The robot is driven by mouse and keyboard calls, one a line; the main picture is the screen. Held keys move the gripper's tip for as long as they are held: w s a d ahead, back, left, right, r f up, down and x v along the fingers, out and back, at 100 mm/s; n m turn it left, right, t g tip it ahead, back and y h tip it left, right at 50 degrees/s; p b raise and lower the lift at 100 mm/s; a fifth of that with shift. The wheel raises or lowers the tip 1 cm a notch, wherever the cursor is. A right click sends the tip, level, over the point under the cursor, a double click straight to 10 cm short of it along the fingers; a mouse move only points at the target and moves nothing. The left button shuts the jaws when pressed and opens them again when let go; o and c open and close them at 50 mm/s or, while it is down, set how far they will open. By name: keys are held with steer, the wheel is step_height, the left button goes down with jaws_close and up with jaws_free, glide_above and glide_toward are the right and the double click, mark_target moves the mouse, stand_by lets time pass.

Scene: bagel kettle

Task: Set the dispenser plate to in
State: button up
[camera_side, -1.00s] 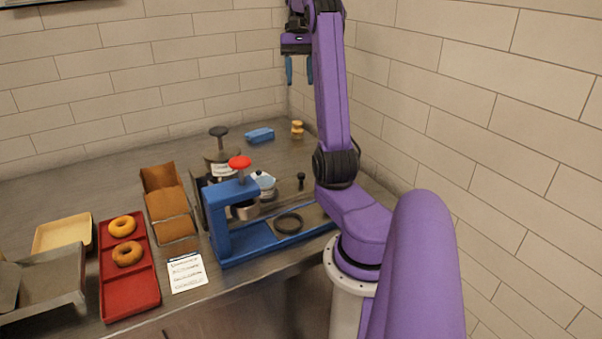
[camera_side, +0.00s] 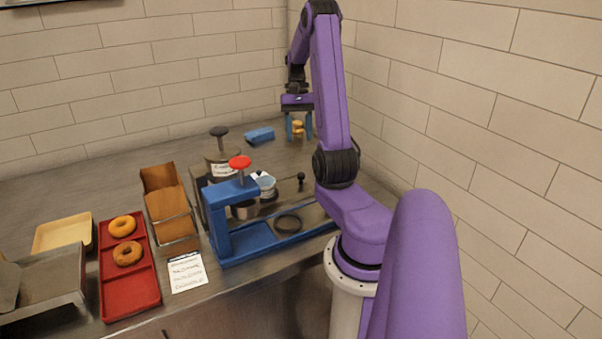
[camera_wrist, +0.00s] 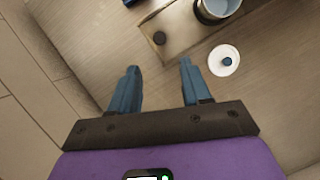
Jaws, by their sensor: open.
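A blue dispenser stand (camera_side: 228,222) with a red-topped plunger (camera_side: 240,163) stands on the counter. A flat metal plate with an upright black knob (camera_side: 301,177) lies behind its blue rail; I take this to be the dispenser plate. The knob shows from above as a dark round spot (camera_wrist: 158,38) in the wrist view, on the tan plate (camera_wrist: 180,30). My gripper (camera_side: 298,127) is open and empty, pointing down behind and above the knob. In the wrist view the blue fingers (camera_wrist: 158,72) are apart, with the knob beyond their tips. How far the plate is slid is hard to tell.
A red tray (camera_side: 130,292) with two bagels is at left. The wall is close at right.

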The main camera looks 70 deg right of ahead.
mark_target(301, 173)
steer(key=x, duration=1.2)
jaws_close()
